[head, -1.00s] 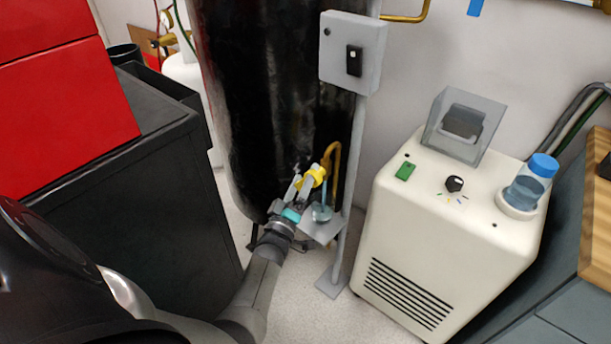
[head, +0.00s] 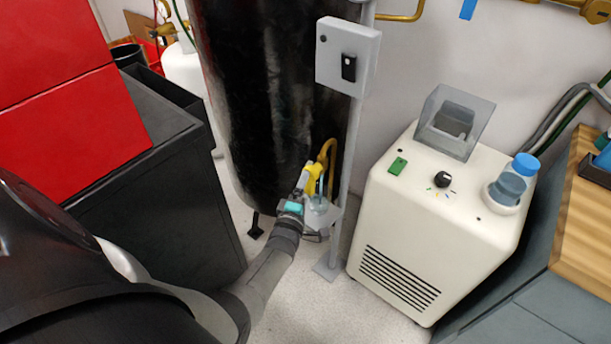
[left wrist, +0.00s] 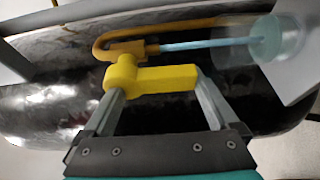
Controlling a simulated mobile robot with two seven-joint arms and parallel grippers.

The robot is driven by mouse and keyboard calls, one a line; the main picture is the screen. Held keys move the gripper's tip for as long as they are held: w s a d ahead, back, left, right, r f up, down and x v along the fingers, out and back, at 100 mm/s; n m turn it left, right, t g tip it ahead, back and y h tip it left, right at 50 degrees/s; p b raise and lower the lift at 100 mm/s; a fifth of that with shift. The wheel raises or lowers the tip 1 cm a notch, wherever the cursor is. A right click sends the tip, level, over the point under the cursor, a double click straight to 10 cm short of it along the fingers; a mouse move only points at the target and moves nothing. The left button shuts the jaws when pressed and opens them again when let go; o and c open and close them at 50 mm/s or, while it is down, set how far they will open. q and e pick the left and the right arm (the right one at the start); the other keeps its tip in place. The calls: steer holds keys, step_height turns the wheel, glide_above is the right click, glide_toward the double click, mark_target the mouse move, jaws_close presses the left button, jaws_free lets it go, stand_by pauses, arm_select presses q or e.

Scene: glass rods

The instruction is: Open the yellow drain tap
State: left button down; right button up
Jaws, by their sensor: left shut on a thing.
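The yellow drain tap (head: 314,178) sits low on the front of the black tank, beside a copper spout (head: 329,153). My left gripper (head: 305,182) is shut on the tap's handle. In the left wrist view the yellow tap (left wrist: 150,78) lies between the two fingers of my left gripper (left wrist: 158,88), its handle reaching across to the right finger. A light-blue straight streak (left wrist: 205,44) runs from the copper spout (left wrist: 125,48) into a clear glass vessel (left wrist: 262,38). My right gripper is in neither view.
The black tank (head: 265,100) stands behind the tap. A grey post (head: 350,180) with a switch box (head: 345,50) is close right of it. A cream machine (head: 440,220) stands further right. A dark cabinet (head: 150,220) is at left. Floor (head: 290,310) shows between.

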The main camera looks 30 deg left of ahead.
arm_select(q)
steer(key=shift+s+d+f, duration=0.1)
steer(key=shift+f, duration=0.05)
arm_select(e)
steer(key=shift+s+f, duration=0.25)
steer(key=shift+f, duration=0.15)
arm_select(q)
steer(key=shift+n, duration=0.3)
jaws_free()
steer(key=shift+s, duration=0.2)
steer(key=p+v, duration=0.5)
steer(key=v, duration=0.9)
steer(key=shift+s+d+r, duration=0.25)
steer(key=shift+s, duration=0.1)
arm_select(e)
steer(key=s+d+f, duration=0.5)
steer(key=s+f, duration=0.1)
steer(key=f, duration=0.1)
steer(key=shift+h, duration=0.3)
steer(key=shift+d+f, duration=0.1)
